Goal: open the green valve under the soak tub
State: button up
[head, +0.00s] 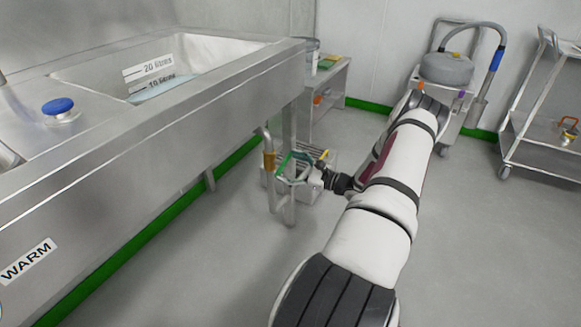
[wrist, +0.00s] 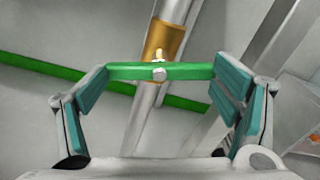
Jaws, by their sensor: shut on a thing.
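The steel soak tub (head: 218,92) is at the upper left of the head view, with litre marks on its inner wall and some water in it. Below it a brass valve body (head: 269,158) sits on a steel pipe; the valve body also shows in the wrist view (wrist: 165,41). The green valve handle (wrist: 135,71) is a flat bar lying crosswise to the pipe. My gripper (wrist: 160,85) is shut on the handle, with its teal pads against the bar's two ends. In the head view my gripper (head: 300,168) is beside the pipe, and the handle is hard to make out.
A blue knob (head: 58,106) is on the counter, and a WARM label (head: 27,261) is on its front. A low bench (head: 325,85) stands behind the tub. A wheeled vacuum (head: 447,68) and a steel trolley (head: 540,150) stand at right.

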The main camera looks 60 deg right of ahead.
jog(key=n, duration=0.7)
jog(key=shift+w+a+r, duration=0.1)
jog(key=shift+w+a, duration=0.05)
jog(key=shift+w, duration=0.15)
jog(key=n, duration=0.4)
jog(key=shift+n+b, duration=0.35)
jog(key=shift+n, duration=1.55)
jog(key=o, duration=1.1)
jog(key=shift+a, duration=0.1)
jog(key=shift+s, duration=0.15)
jog(key=shift+s, duration=0.25)
jog(key=s, duration=0.7)
jog(key=s+d, duration=0.1)
jog(key=s, duration=0.3)
jog(key=shift+s, duration=0.2)
